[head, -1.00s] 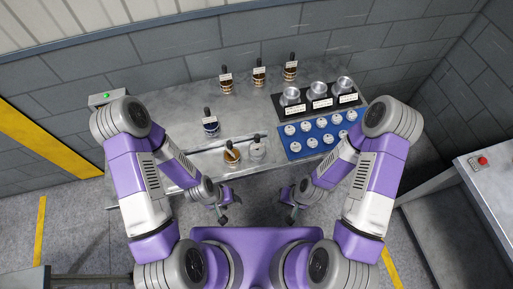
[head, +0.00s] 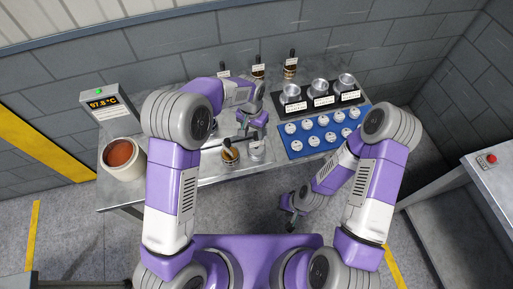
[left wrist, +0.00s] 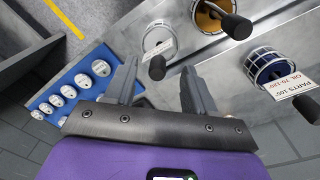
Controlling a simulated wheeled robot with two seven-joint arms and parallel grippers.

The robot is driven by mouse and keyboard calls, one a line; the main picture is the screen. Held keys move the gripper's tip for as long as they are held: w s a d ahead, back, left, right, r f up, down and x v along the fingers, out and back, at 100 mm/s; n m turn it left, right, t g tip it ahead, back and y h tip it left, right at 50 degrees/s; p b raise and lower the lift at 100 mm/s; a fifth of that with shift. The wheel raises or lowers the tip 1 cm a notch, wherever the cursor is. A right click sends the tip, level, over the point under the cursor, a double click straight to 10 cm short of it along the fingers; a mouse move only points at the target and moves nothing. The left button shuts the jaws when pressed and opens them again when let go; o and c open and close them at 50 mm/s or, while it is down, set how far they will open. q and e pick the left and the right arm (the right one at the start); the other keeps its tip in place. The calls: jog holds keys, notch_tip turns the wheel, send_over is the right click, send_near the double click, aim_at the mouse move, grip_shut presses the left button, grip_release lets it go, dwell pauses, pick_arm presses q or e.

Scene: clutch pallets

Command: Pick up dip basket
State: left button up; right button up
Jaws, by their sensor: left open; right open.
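Several small baskets with black upright handles and white tags stand on the metal table. A grey one (head: 257,152) is at the front middle; it shows in the left wrist view (left wrist: 158,36). A gold one (head: 229,155) is beside it, also in the left wrist view (left wrist: 207,18). A blue wire one (left wrist: 268,66) shows in the left wrist view; my left arm hides it in the head view. My left gripper (head: 253,126) is open above the table, with the grey basket's handle ahead between its fingers (left wrist: 158,75). My right gripper (head: 291,208) is open, low in front of the table.
A pot of brown liquid (head: 122,155) stands at the left, by a display (head: 103,103) reading 97.8 °C. Blue tray (head: 296,146) holds several white round parts. A black stand (head: 307,105) holds three metal cups. Tagged gold baskets (head: 290,68) stand at the back.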

aim_at(256, 133)
pick_arm(q)
jog(key=shift+w+d+r, duration=0.25)
jog(key=shift+w+r, duration=0.25)
jog(key=shift+w, duration=0.05)
jog(key=shift+w+d+r, duration=0.25)
jog(key=shift+w+r, duration=0.25)
jog(key=shift+w, duration=0.05)
jog(key=shift+s+f, duration=0.2)
jog(key=shift+s, duration=0.1)
notch_tip(256, 133, down, 6)
jog(key=shift+s+f+p, duration=0.15)
jog(key=shift+f+p, duration=0.1)
jog(key=shift+p, duration=0.4)
grip_shut()
pick_arm(e)
jog(key=shift+w+r, duration=0.35)
jog(key=shift+r, duration=0.25)
pick_arm(q)
jog(key=shift+w+d+r, duration=0.1)
jog(key=shift+w+r, duration=0.05)
jog(key=shift+w, duration=0.05)
